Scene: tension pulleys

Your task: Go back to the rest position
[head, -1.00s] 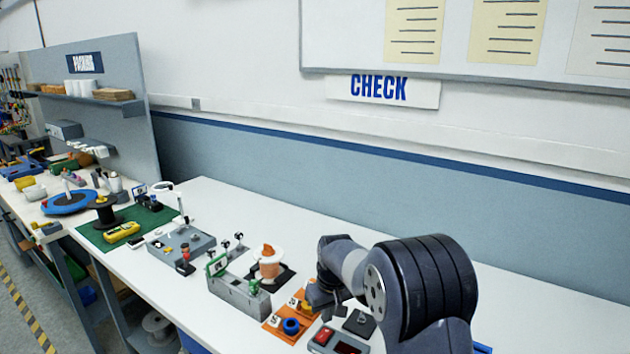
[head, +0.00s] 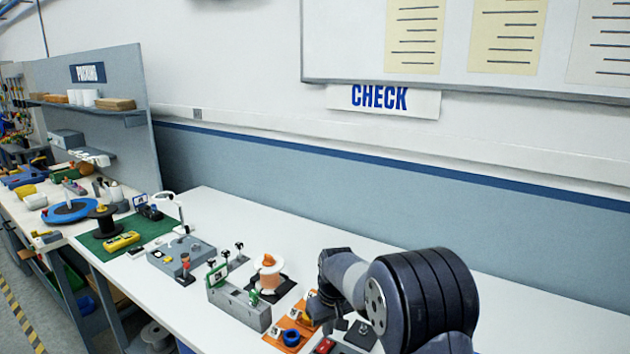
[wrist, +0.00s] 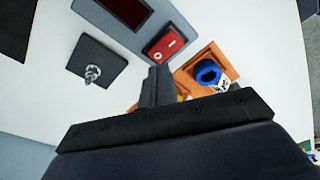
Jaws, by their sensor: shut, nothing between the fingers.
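My gripper (wrist: 155,86) is shut and empty in the wrist view, its dark fingers together above the bench. Beyond and beside the fingertips are a grey device with a red switch (wrist: 166,43) and an orange tray (wrist: 192,66) holding a blue ring (wrist: 208,73). The fingers appear apart from these. In the head view my arm stands at the lower right and hides most of the gripper. The orange tray (head: 272,342) and blue ring (head: 291,338) show left of my arm.
A black plate with a metal post (wrist: 92,72) lies near the device. Left of my arm stand a spool of copper-coloured winding (head: 268,278), a grey fixture (head: 238,304) and a grey box (head: 168,260). The white bench top (head: 235,212) is clear along the wall.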

